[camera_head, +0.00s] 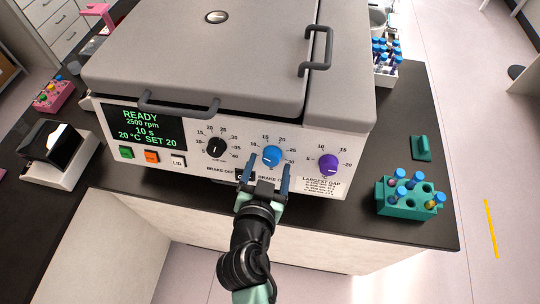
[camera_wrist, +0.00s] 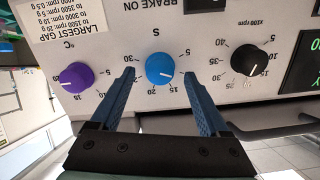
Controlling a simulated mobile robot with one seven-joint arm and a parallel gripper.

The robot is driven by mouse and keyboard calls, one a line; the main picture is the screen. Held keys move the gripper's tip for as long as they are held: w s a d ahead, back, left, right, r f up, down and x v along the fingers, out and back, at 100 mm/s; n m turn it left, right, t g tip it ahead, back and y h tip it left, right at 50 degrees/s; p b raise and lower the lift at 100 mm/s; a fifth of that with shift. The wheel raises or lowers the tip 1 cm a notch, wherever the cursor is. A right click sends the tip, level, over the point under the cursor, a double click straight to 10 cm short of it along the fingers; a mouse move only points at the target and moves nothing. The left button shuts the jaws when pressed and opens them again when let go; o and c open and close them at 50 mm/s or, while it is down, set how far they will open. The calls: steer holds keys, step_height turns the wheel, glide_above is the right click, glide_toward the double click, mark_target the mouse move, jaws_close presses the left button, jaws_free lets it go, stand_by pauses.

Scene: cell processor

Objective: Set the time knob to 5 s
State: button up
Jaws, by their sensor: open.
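The blue time knob (camera_head: 272,156), marked S, is in the middle of the machine's front panel. It also shows in the wrist view (camera_wrist: 159,68), which is upside down, with a short white pointer line. The display (camera_head: 145,125) reads READY, 2500 rpm, 10 s, 20 °C, SET 20. My gripper (camera_head: 270,166) is open and empty in front of the blue knob. In the wrist view its two blue fingertips (camera_wrist: 159,73) stand on either side of the knob, with a gap on each side. Whether the fingertips reach around the knob in depth I cannot tell.
A black rpm knob (camera_head: 216,147) and a purple °C knob (camera_head: 328,165) flank the blue knob. Green, orange and LID buttons (camera_head: 178,161) sit below the display. A teal tube rack (camera_head: 410,211) stands on the dark bench at right. The lid handle (camera_head: 180,108) juts out above the panel.

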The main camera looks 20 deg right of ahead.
steer(key=shift+x, duration=1)
steer(key=shift+c, duration=0.3)
jaws_close()
